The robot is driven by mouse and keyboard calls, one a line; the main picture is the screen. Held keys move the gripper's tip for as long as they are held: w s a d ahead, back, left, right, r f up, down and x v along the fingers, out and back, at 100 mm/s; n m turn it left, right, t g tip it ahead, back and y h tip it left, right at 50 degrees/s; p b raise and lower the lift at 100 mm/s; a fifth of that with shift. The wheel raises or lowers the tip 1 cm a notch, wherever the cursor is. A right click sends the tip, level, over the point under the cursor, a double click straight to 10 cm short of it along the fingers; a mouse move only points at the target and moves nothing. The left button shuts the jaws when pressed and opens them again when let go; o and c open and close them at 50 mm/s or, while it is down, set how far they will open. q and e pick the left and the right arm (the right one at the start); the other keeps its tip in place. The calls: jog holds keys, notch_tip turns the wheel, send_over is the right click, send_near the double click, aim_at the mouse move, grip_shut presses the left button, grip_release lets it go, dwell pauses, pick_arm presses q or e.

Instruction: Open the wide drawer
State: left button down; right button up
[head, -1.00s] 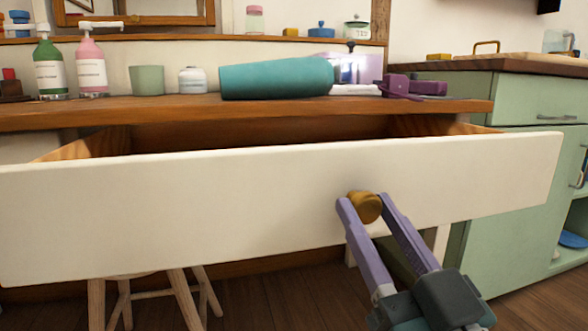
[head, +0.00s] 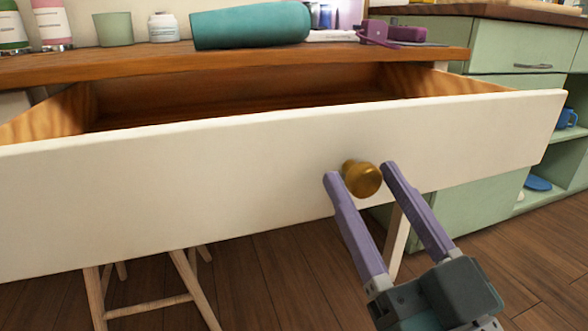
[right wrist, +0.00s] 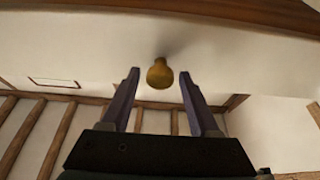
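The wide drawer (head: 230,180) has a white front and stands pulled out from under the wooden tabletop, its wooden inside showing and looking empty. Its round brass knob (head: 362,179) sits right of the middle of the front. My right gripper (head: 358,172) is open, with its purple fingers on either side of the knob and a gap to it. In the right wrist view the knob (right wrist: 159,74) lies just ahead of and between the spread fingertips (right wrist: 158,76), not gripped. My left gripper is not in view.
On the tabletop (head: 120,65) are a teal cylinder (head: 250,25), bottles, a cup (head: 113,29) and a purple item (head: 380,32). A stool (head: 150,300) stands under the drawer. A green cabinet (head: 515,60) stands at the right. Wooden floor shows at the lower right.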

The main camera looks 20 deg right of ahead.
jog(key=shift+o, duration=0.5)
jog(key=shift+s, duration=0.1)
jog(key=shift+s+f, duration=0.15)
jog(key=shift+s, duration=0.1)
jog(key=v, duration=0.9)
jog(key=shift+p, duration=0.45)
jog(key=shift+s, duration=0.1)
